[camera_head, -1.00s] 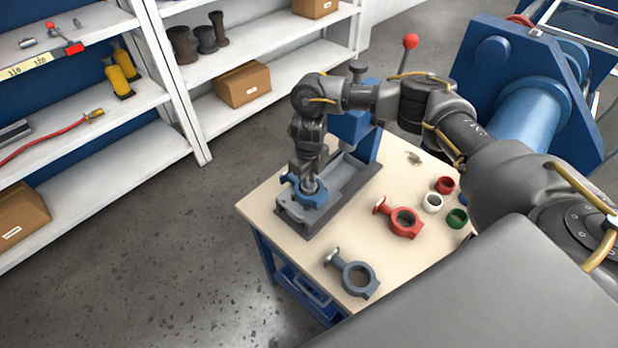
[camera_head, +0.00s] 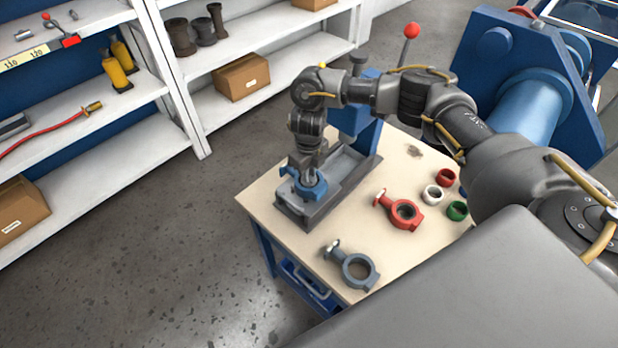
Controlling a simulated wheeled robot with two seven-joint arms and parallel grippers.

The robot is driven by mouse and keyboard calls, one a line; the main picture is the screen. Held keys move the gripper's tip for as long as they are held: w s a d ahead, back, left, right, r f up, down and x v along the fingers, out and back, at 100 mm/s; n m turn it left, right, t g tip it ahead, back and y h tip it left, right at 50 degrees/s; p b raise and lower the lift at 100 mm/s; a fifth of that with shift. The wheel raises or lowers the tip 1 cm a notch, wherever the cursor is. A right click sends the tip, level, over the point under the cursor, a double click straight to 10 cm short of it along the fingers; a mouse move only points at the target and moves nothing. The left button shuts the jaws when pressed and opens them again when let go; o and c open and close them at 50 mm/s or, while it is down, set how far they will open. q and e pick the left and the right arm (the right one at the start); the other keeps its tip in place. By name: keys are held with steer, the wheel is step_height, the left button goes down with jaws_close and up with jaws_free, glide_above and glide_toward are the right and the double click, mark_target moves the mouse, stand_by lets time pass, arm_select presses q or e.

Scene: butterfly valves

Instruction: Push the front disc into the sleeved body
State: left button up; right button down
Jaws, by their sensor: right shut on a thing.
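A blue valve body (camera_head: 316,192) sits at the near end of a grey fixture (camera_head: 352,172) on the table. My right gripper (camera_head: 309,178) points down at the opening of the blue body. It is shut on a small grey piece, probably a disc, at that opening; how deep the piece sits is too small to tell. A red valve body (camera_head: 405,214) and a grey valve body (camera_head: 358,271) lie on the table to the right and front. Red (camera_head: 445,178), white (camera_head: 432,195) and green (camera_head: 457,211) sleeve rings lie at the right. My left gripper is not in view.
A blue press column with a red-knobbed lever (camera_head: 411,31) stands at the fixture's far end. The beige table top (camera_head: 300,238) is clear between the fixture and the loose bodies. White shelves (camera_head: 120,130) stand behind.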

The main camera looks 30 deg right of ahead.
steer(key=shift+f+b, duration=0.4)
steer(key=shift+f, duration=0.1)
steer(key=shift+r, duration=0.2)
stand_by(1.1)
steer(key=c, duration=1.3)
jaws_free()
steer(key=shift+c, duration=0.2)
step_height(320, 180, up, 7)
steer(key=p, duration=0.6)
steer(key=shift+p, duration=0.3)
